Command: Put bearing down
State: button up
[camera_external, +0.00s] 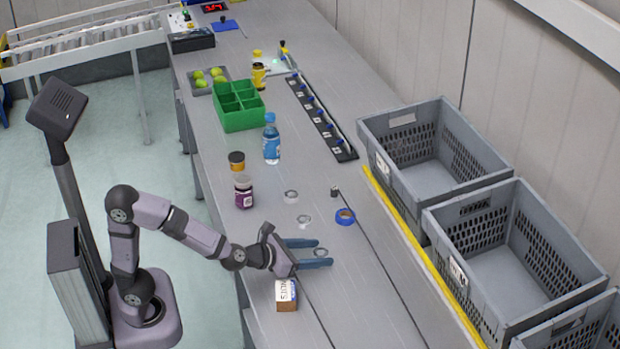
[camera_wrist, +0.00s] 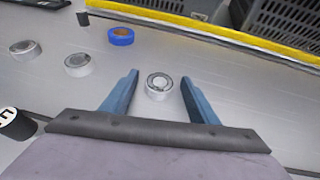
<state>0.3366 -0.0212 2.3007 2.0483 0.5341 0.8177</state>
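A silver ring-shaped bearing (camera_wrist: 159,86) is between the two blue fingers of my gripper (camera_wrist: 160,97) in the wrist view, with a visible gap on each side. In the external view the bearing (camera_external: 321,253) shows between the spread fingers of my gripper (camera_external: 318,253), low over the grey table. The gripper is open and touches nothing that I can see. Two similar silver rings, one (camera_external: 291,196) and another (camera_external: 304,221), lie on the table farther back. I cannot tell the exact height of the fingers above the table.
A blue tape roll (camera_external: 345,216) and a small dark cylinder (camera_external: 336,191) lie behind the gripper. A small box (camera_external: 286,295) stands in front of it, and a purple-labelled jar (camera_external: 243,191) to the back left. Grey crates (camera_external: 510,197) line the right side. The table (camera_external: 365,300) right of the gripper is clear.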

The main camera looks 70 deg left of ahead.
jog(key=shift+r, duration=0.2)
jog(key=p+v, duration=0.2)
jog(key=v, duration=0.4)
jog(key=shift+r, duration=0.15)
jog(key=shift+s+d+r, duration=0.1)
jog(key=shift+s+r, duration=0.05)
jog(key=shift+s, duration=0.55)
